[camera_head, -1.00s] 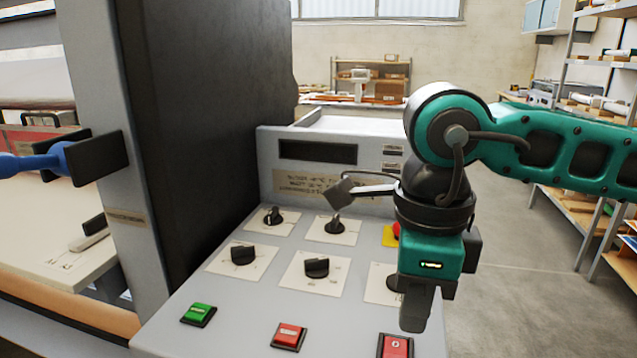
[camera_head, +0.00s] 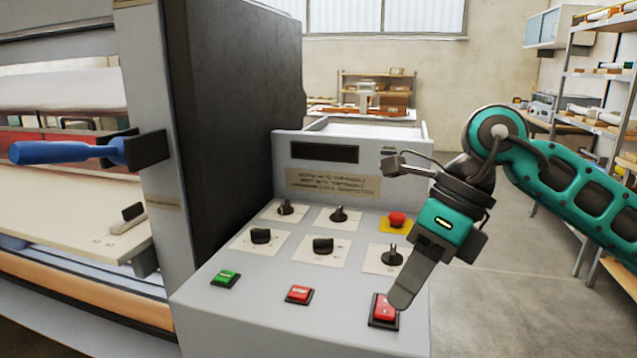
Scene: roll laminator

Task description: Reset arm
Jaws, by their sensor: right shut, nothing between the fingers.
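My right arm comes in from the right, teal and black. My right gripper (camera_head: 404,294) is shut and empty. It points down and to the left, and its tip overlaps the right edge of the large red button (camera_head: 382,312) at the front right of the control panel (camera_head: 262,314). I cannot tell whether it touches the button. The panel also holds a green button (camera_head: 226,279), a smaller red button (camera_head: 299,293), several black knobs (camera_head: 323,246) and a red emergency stop (camera_head: 397,219) on a yellow plate. My left gripper is out of view.
The tall dark housing (camera_head: 235,120) of the laminator stands left of the panel. A blue handle (camera_head: 70,153) sticks out at the left. Shelves (camera_head: 600,130) stand at the right. Bare floor (camera_head: 500,300) lies right of the panel.

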